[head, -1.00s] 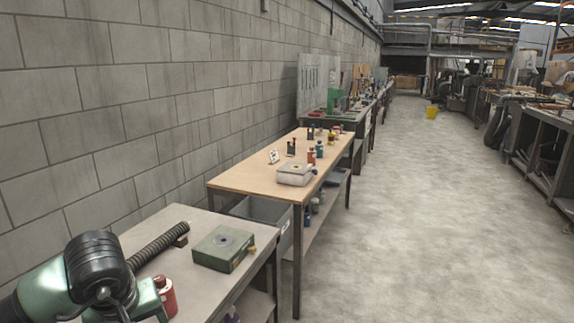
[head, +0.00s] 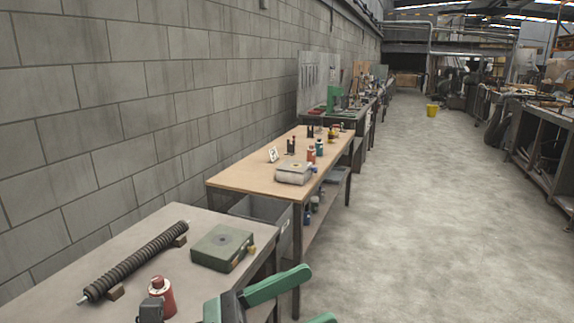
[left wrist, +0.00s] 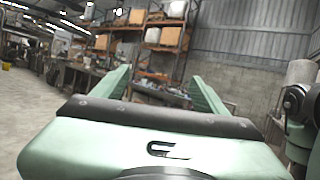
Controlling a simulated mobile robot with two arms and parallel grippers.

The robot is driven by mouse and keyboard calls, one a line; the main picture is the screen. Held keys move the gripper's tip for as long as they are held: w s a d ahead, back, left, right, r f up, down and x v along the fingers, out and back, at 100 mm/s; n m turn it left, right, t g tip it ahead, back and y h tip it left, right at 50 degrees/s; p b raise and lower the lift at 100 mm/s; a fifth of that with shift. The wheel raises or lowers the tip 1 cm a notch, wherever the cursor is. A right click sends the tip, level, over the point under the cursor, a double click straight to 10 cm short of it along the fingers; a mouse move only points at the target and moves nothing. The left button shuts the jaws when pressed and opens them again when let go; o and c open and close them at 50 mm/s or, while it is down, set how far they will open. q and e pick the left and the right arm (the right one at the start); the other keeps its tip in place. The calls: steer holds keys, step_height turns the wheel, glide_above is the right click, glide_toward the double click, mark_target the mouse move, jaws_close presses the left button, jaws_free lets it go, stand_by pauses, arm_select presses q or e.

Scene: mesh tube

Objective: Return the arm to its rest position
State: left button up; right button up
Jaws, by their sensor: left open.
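My left gripper (head: 318,296) is at the bottom middle of the head view, to the right of the near table's front end. Its green fingers are apart, and part of it is cut off by the frame. In the left wrist view my left gripper (left wrist: 160,76) is open, with nothing between its fingers. A dark ribbed tube (head: 137,260) lies on small brown blocks on the grey near table (head: 158,233), apart from the gripper. My right gripper is in neither view.
A green box (head: 223,247) and a red bottle (head: 161,295) stand on the near table. A wooden-topped table (head: 240,180) stands beyond it. Open concrete floor (head: 430,220) lies to the right. Shelves with boxes (left wrist: 155,38) show in the left wrist view.

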arm_select(q)
steer(key=w+a+f+n+t+y, duration=0.2)
steer(key=w+a+n+t+y, duration=0.45)
steer(key=n, duration=0.75)
steer(key=w+a+f+n+t+y, duration=0.25)
steer(key=a+n+t+y, duration=0.55)
steer(key=n, duration=0.6)
steer(key=s+a+f+n+g+y, duration=0.1)
steer(key=a+f+n+g+y, duration=0.25)
steer(key=f+n, duration=0.35)
steer(key=a+f+n+g+y, duration=0.2)
steer(key=a+f+n+y, duration=0.25)
steer(key=f, duration=0.45)
steer(key=s+f+n+g+h, duration=0.2)
steer(key=s+f+n+g, duration=0.8)
steer(key=s+f, duration=1)
steer(key=s+f+m+g, duration=0.1)
steer(key=s+f, duration=0.1)
steer(key=f, duration=1.1)
steer(key=s+f+m+g, duration=0.1)
steer(key=s+f+g, duration=0.1)
steer(key=f, duration=1.1)
steer(key=s+a+f+g, duration=0.1)
steer(key=s+a+f, duration=0.1)
steer(key=s+f, duration=1.3)
steer(key=shift+s+a+y, duration=0.35)
steer(key=shift+s+a, duration=0.05)
steer(key=shift+s, duration=0.15)
